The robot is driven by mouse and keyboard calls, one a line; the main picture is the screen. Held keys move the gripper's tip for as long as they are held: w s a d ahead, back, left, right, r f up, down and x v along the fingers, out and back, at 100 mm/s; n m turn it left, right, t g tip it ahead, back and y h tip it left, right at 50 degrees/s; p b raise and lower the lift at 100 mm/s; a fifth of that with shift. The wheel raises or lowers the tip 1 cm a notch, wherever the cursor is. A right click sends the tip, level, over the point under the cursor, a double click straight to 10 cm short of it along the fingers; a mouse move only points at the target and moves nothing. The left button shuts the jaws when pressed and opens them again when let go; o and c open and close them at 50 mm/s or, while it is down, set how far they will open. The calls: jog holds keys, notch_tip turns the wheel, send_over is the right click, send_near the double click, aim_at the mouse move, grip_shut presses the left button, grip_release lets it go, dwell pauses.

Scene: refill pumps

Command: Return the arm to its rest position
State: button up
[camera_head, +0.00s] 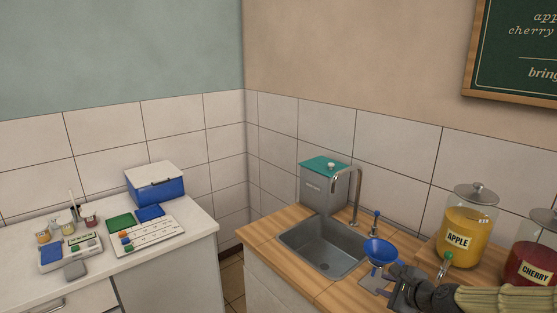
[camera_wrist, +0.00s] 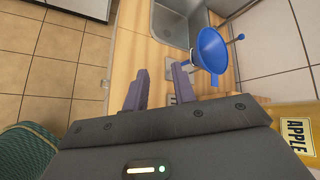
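My gripper (camera_head: 394,280) is over the wooden counter at the lower right of the head view, with my arm coming in from the right edge. In the wrist view its two fingers stand apart with nothing between them (camera_wrist: 160,82). A blue funnel (camera_head: 381,248) is just beyond the gripper in the head view. In the wrist view the funnel (camera_wrist: 211,46) is to the right of the right finger, apart from it. What is under the funnel is partly hidden.
The sink (camera_head: 325,247) with its tap (camera_head: 356,195) lies left of the funnel. The APPLE jar (camera_head: 467,230) and CHERRY jar (camera_head: 530,262) stand close to my arm on the right. A white counter (camera_head: 190,232) with a blue box (camera_head: 157,190) is at left.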

jog(key=s+a+f+n+g, duration=0.6)
jog(key=s+a+f+n, duration=0.1)
jog(key=a+n, duration=0.4)
jog(key=s+a+r+n+g+h, duration=0.1)
jog(key=s+a+r+n, duration=0.1)
jog(key=s+n, duration=0.3)
jog(key=s+a+r+n+g+h, duration=0.1)
jog(key=s+a+r+n+h, duration=0.1)
jog(key=s+r+n, duration=0.3)
jog(key=shift+s+a+n, duration=0.15)
jog(key=shift+s+n, duration=0.65)
jog(key=shift+n, duration=0.2)
